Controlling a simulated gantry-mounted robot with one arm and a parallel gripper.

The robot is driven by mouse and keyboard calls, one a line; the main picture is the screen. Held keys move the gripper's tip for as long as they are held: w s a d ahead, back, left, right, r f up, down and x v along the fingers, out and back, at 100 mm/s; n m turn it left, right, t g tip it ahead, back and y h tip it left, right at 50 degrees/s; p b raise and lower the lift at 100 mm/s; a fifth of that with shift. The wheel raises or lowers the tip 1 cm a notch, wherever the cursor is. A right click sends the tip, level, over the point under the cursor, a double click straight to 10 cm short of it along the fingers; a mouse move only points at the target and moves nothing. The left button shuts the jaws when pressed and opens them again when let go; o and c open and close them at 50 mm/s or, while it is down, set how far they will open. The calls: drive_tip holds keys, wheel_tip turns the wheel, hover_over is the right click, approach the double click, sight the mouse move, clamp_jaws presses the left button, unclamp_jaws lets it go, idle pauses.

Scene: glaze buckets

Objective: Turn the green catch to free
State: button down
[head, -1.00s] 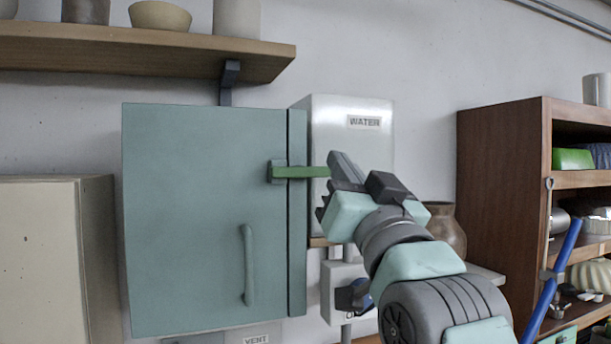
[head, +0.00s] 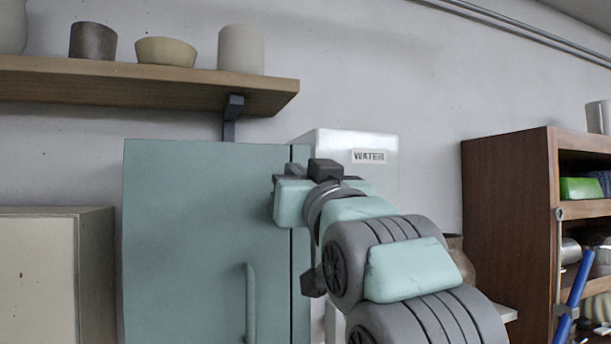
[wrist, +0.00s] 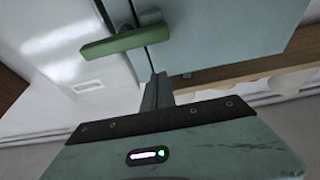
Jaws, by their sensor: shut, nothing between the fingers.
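The green catch (wrist: 125,40) shows in the wrist view as a bar lying across the seam at the edge of the teal cabinet door (wrist: 215,35). In the head view it is hidden behind my gripper and wrist, while the door (head: 190,240) shows. My gripper (wrist: 157,80) is shut and empty. Its fingertips are near the seam, below the catch in the wrist picture, with a small gap visible between them and the bar. In the head view my gripper (head: 281,180) is in front of the door's right edge, and its fingertips are hard to make out.
A white WATER box (head: 345,143) adjoins the cabinet on the right. A wooden shelf (head: 150,83) with pots hangs above the cabinet. A cream cabinet (head: 45,270) stands at left, and brown shelving (head: 505,230) at right. The wall above the WATER box is clear.

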drive_tip(key=f, duration=0.2)
drive_tip(key=f+p, duration=0.1)
drive_tip(key=shift+w+a+f, duration=0.1)
drive_tip(key=shift+w+f, duration=0.25)
drive_tip(key=shift+f, duration=0.05)
drive_tip(key=shift+f+n+b, duration=0.15)
drive_tip(key=shift+n+b, duration=0.15)
drive_tip(key=shift+b, duration=0.05)
